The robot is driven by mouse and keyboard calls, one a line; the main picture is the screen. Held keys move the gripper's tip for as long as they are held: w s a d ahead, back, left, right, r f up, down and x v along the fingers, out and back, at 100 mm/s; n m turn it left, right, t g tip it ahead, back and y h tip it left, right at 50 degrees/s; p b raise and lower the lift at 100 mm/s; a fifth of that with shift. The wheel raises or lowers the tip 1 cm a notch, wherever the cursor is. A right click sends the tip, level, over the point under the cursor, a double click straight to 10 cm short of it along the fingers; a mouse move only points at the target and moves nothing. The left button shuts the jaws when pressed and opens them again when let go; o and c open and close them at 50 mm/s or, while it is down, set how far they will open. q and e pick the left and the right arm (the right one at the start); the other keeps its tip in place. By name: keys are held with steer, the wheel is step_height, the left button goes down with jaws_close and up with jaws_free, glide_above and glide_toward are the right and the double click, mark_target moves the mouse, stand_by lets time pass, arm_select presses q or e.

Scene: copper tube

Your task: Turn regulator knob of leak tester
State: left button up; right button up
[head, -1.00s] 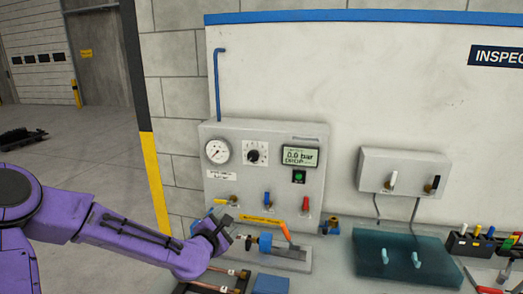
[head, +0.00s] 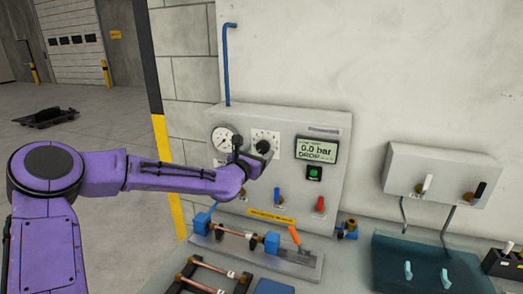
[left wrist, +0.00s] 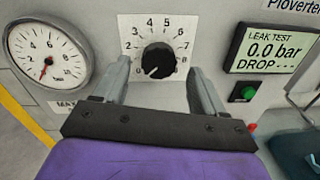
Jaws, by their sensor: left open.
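The black regulator knob (left wrist: 158,58) sits in the middle of a white dial plate numbered 0 to 8, on the leak tester's grey panel (head: 325,155). Its white mark points to the lower left, near 0. My left gripper (left wrist: 159,72) is open, with one finger on each side of the knob in the left wrist view. I cannot tell whether the fingers touch it. In the head view my left gripper (head: 254,152) is at the dial and partly covers the knob (head: 264,146). My right gripper is not in view.
A round pressure gauge (left wrist: 47,55) is left of the dial, its red needle near 0. The display (left wrist: 272,48) reads 0.0 bar, above a green button (left wrist: 243,92). Blue and red levers (head: 320,204) and a copper tube fixture (head: 235,231) are below.

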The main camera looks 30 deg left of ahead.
mark_target(262, 149)
arm_select(q)
steer(key=w, duration=0.2)
steer(key=shift+w+a+r+p, duration=0.1)
steer(key=shift+w+a+p, duration=0.2)
steer(key=shift+p, duration=0.1)
steer(key=shift+w, duration=0.1)
steer(key=shift+w, duration=0.2)
steer(key=c, duration=1)
steer(key=shift+c, duration=0.2)
